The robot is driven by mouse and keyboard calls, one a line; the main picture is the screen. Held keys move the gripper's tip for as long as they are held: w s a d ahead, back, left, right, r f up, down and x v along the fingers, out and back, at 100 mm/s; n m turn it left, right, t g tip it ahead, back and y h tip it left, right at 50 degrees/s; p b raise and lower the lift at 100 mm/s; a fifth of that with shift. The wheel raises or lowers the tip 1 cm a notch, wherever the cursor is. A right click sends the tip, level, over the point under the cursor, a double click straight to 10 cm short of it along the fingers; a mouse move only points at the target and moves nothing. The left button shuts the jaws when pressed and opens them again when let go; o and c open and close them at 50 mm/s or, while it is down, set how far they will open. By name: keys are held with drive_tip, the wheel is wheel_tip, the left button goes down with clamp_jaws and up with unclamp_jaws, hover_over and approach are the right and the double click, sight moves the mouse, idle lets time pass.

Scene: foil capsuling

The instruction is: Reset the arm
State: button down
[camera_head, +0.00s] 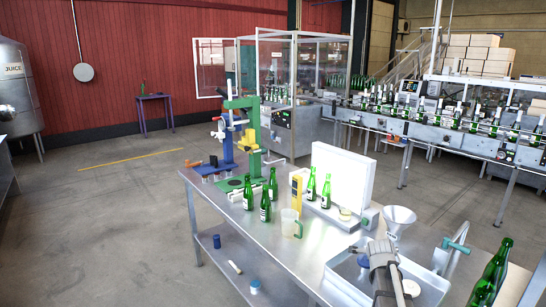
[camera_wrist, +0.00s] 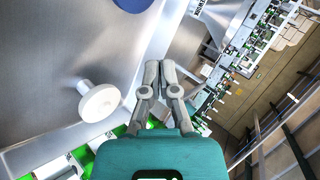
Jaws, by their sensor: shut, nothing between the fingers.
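My gripper (camera_wrist: 160,66) shows in the wrist view, with its two grey fingers together above the teal body. The fingers are shut and nothing is between them. The wrist view is strongly tilted, and the fingertips appear apart from any object. I cannot clearly make out my gripper in the head view. A grey jointed part at the lower right of the head view may be part of my arm.
A bottle conveyor (camera_head: 440,133) runs behind.

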drive_tip(key=s+a+f+n+g+y, duration=0.2)
drive_tip(key=s+a+f+n+g, duration=0.15)
drive_tip(key=s+a+n, duration=0.75)
drive_tip(key=s+a+f+n+g+y, duration=0.3)
drive_tip(key=s+a+n+g, duration=0.2)
drive_tip(key=s+a+n, duration=0.7)
wheel_tip(320, 180, down, 8)
drive_tip(key=d+m+b, duration=0.1)
drive_tip(key=d+b, duration=0.1)
drive_tip(key=b, duration=0.5)
drive_tip(key=shift+s+r+m+b, duration=0.25)
drive_tip(key=shift+s+m+b, duration=0.05)
drive_tip(key=shift+s, duration=0.15)
drive_tip(key=shift+d, duration=0.1)
